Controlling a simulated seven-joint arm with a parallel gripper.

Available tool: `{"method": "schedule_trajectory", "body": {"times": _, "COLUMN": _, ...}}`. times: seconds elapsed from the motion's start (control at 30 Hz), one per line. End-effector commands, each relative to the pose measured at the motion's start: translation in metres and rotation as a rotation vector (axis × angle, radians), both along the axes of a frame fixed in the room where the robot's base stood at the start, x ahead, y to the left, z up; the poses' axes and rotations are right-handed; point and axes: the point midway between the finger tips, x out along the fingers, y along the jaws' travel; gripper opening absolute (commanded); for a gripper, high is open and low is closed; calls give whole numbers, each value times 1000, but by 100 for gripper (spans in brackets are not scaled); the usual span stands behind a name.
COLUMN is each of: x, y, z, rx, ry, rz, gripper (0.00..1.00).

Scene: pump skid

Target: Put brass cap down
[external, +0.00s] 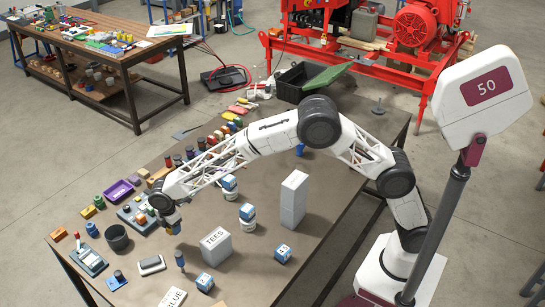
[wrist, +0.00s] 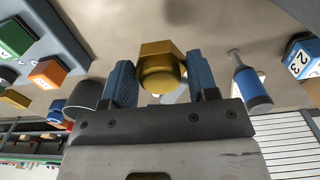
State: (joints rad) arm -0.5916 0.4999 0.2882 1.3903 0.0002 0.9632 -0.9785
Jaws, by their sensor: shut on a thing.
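The brass cap (wrist: 160,70) is a gold-coloured piece with a hexagonal part and a rounded end. In the wrist view it sits between the two blue fingers of my gripper (wrist: 163,82), which is shut on it. In the external view my gripper (external: 172,225) points down over the left part of the table (external: 255,255). The cap is too small there to make out clearly. How high it is above the table is hard to tell.
A dark cup (external: 117,238) stands left of my gripper, and a blue-handled tool (external: 180,261) stands below it. A grey panel with coloured buttons (external: 137,213) lies close by.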

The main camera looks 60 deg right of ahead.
Motion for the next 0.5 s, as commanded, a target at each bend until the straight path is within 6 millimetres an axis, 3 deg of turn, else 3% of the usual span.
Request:
{"method": "schedule_trajectory", "body": {"times": 0.3, "x": -1, "y": 0, "z": -43, "rx": -1, "ry": 2, "rz": 0, "gripper": 27}}
{"method": "schedule_trajectory", "body": {"times": 0.5, "x": 0, "y": 0, "z": -51, "rx": 0, "ry": 0, "rz": 0, "gripper": 27}}
